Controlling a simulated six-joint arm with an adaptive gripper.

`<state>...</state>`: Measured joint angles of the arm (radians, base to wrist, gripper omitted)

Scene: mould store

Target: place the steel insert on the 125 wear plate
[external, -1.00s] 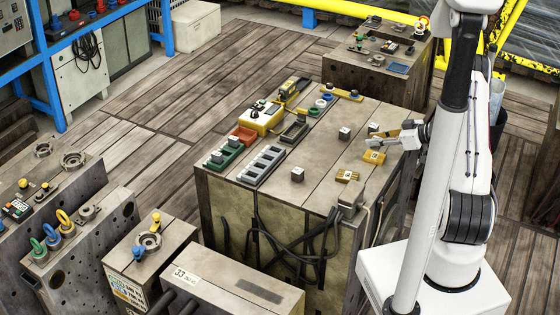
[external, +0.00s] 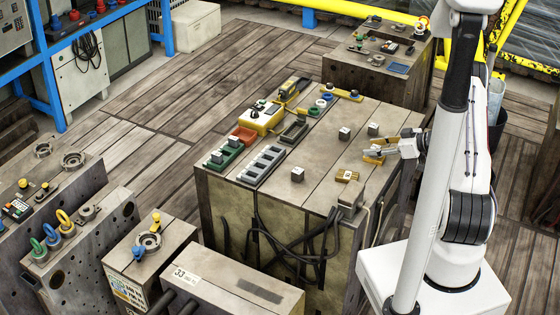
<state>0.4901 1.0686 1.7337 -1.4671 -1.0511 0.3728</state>
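Small grey steel blocks stand on the bench top in the external view: one near the centre (external: 344,133), one close behind my gripper (external: 373,129), and one toward the front (external: 297,174). I cannot tell which is the steel insert. Two brass-yellow plates lie on the right part of the bench, a front one (external: 347,175) and one (external: 373,158) at my fingertips. Their numbers are too small to read. My gripper (external: 381,147) reaches in from the right, low over the second plate and partly covering it. Whether it holds anything between its fingers is unclear.
A grey box with black cables (external: 350,200) sits at the front right edge. The middle bench top is mostly clear.

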